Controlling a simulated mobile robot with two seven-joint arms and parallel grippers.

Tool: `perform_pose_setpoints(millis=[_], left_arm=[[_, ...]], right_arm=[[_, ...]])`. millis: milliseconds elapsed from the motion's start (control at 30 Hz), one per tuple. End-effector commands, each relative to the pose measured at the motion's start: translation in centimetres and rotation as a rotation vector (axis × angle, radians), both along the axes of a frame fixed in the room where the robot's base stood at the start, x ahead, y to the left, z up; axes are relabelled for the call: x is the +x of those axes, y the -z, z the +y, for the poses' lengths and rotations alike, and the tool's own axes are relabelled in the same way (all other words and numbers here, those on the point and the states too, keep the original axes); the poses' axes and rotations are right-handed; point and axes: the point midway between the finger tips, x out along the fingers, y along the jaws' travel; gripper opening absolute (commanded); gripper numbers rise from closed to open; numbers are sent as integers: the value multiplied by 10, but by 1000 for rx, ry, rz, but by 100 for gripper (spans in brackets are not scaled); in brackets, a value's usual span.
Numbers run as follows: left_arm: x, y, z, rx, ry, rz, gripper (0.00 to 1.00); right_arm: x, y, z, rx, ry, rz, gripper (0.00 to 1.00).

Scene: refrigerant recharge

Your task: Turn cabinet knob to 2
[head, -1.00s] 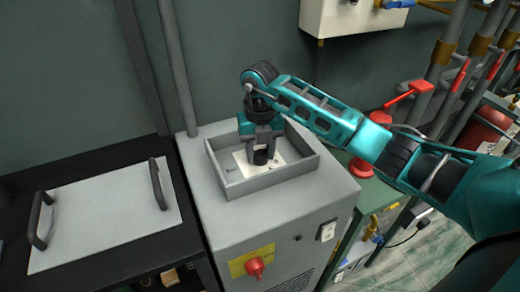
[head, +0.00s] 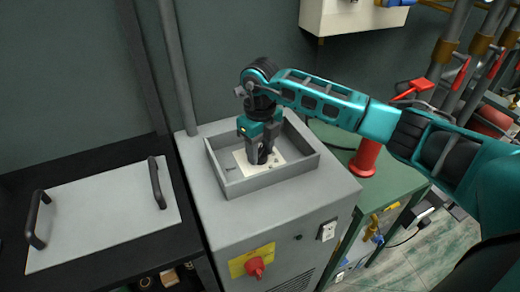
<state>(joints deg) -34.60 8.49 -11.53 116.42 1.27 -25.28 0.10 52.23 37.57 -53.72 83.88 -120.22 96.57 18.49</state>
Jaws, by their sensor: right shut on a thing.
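The grey cabinet (head: 222,228) stands in the middle of the head view, with a raised square frame (head: 230,188) on its top. Inside the frame is a pale dial plate (head: 243,163). A dark knob (head: 262,157) stands on the plate, mostly covered by my fingers. My right gripper (head: 261,158) reaches down into the frame from above and is shut on the knob. The markings on the plate are too small to read, so the knob's setting cannot be told. My left gripper is not in view.
A light panel with two dark handles (head: 105,215) lies on the black bench at left. A red switch (head: 255,266) sits on a yellow plate on the cabinet front. A red cylinder (head: 366,157) stands on the green table at right. Pipes and valves fill the far right.

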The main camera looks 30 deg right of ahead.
Motion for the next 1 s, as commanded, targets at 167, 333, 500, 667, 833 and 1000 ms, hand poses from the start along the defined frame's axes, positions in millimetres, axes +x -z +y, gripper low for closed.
perform_pose_setpoints(millis=[167,333,500,667,833,1000], left_arm=[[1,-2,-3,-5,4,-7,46],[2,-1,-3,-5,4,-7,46],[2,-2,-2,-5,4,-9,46],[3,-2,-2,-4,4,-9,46],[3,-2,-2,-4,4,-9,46],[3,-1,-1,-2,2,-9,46]], right_arm=[[1,-1,-1,-1,-78,-2,12],[1,-1,0,0,-120,-3,12],[1,-1,0,0,-134,-3,12],[1,-1,0,1,-135,-4,12],[1,-1,0,0,-134,-4,44],[1,-1,0,1,-134,-3,60]])
